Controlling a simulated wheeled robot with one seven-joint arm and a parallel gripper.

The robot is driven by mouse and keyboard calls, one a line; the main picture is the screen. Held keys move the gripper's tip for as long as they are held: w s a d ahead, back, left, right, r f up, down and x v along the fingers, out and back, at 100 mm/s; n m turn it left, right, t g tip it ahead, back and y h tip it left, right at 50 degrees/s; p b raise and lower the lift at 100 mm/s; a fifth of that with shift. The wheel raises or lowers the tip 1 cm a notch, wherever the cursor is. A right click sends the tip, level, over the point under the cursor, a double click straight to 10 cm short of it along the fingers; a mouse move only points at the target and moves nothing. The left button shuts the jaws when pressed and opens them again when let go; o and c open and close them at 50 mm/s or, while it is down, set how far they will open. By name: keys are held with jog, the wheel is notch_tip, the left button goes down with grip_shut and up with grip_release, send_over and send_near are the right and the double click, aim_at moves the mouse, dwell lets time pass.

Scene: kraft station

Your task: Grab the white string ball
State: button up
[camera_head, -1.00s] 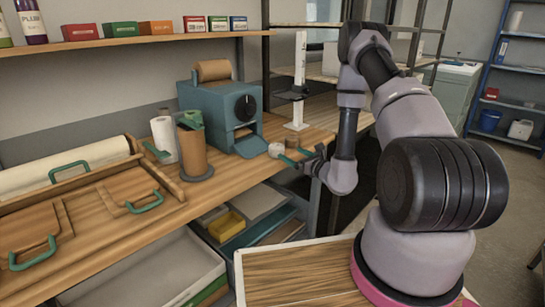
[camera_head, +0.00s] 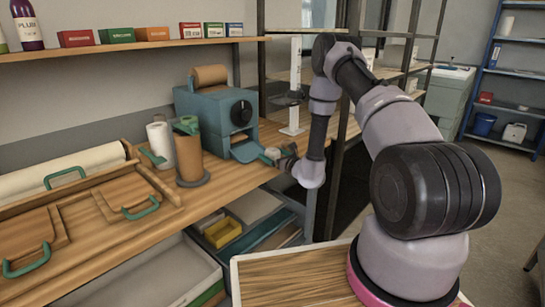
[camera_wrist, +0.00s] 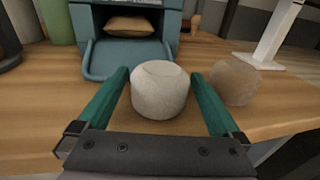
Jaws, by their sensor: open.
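The white string ball (camera_wrist: 160,88) is a squat, pale, rounded spool standing on the wooden bench in the wrist view. My gripper (camera_wrist: 166,85) is open, with one green finger on each side of the ball. Small gaps show between the fingers and the ball. In the head view my gripper (camera_head: 272,153) is at the bench's front edge, by the blue-grey machine, and the ball cannot be made out clearly there.
A brown string ball (camera_wrist: 234,80) stands just right of the right finger. The blue-grey machine (camera_wrist: 92,58) with its tray is behind the white ball. A white stand (camera_wrist: 275,35) is at the back right. Bare bench (camera_wrist: 40,95) lies to the left.

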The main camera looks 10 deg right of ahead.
jog(key=c, duration=1.2)
jog(key=shift+c, duration=0.3)
jog(key=shift+r, duration=0.1)
